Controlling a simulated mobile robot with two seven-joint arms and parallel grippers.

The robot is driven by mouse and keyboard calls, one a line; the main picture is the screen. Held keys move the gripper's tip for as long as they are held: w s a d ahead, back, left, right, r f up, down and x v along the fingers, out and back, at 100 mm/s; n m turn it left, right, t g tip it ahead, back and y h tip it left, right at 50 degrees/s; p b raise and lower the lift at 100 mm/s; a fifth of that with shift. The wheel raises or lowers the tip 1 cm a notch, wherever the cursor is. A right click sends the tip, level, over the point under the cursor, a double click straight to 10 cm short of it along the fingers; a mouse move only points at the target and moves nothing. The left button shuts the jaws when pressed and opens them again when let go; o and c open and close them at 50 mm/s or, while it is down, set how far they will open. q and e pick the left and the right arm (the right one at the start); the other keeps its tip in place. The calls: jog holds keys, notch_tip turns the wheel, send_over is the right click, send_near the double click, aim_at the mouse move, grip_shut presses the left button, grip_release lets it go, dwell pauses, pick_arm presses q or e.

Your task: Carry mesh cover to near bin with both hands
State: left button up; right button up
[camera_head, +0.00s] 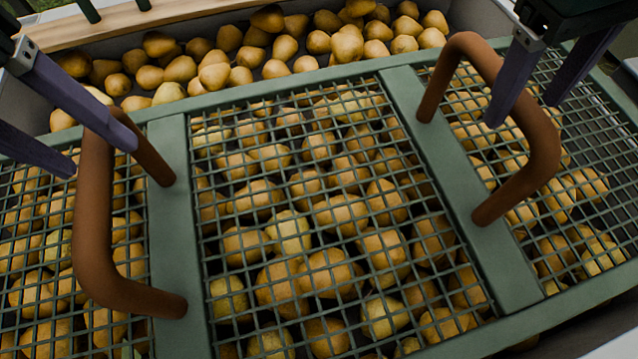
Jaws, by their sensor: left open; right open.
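The mesh cover (176,240) is a green frame with wire grid and two brown handles. It lies over a bin full of yellow pears. My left gripper (100,158) is open at the left handle (92,225), one finger on each side of its far part. My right gripper (525,112) is open at the right handle (541,150), its fingers to the left and right of the bar in the picture. I cannot tell whether either gripper touches its handle. The palms are cut off by the picture's edges.
Beyond the cover's far edge, uncovered pears (285,47) lie in a light-walled container, with a wooden board (120,24) along its back left.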

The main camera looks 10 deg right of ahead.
pick_arm(q)
jog(key=shift+d+f, duration=0.2)
jog(key=shift+f, duration=0.7)
jog(key=shift+d+f, duration=0.15)
jog(key=shift+f, duration=0.7)
jog(key=shift+d+f, duration=0.2)
jog(key=shift+f, duration=0.7)
pick_arm(e)
jog(key=shift+d+f, duration=0.2)
jog(key=shift+f, duration=0.7)
jog(key=shift+d+f, duration=0.15)
jog(key=shift+f, duration=0.75)
jog(key=shift+d+f, duration=0.2)
jog(key=shift+f, duration=0.7)
pick_arm(q)
jog(key=shift+w, duration=0.1)
jog(key=shift+c, duration=0.2)
pick_arm(e)
jog(key=shift+w, duration=0.1)
jog(key=shift+c, duration=0.2)
pick_arm(q)
grip_shut()
pick_arm(e)
grip_shut()
pick_arm(q)
jog(key=shift+r, duration=0.1)
pick_arm(e)
jog(key=shift+r, duration=0.15)
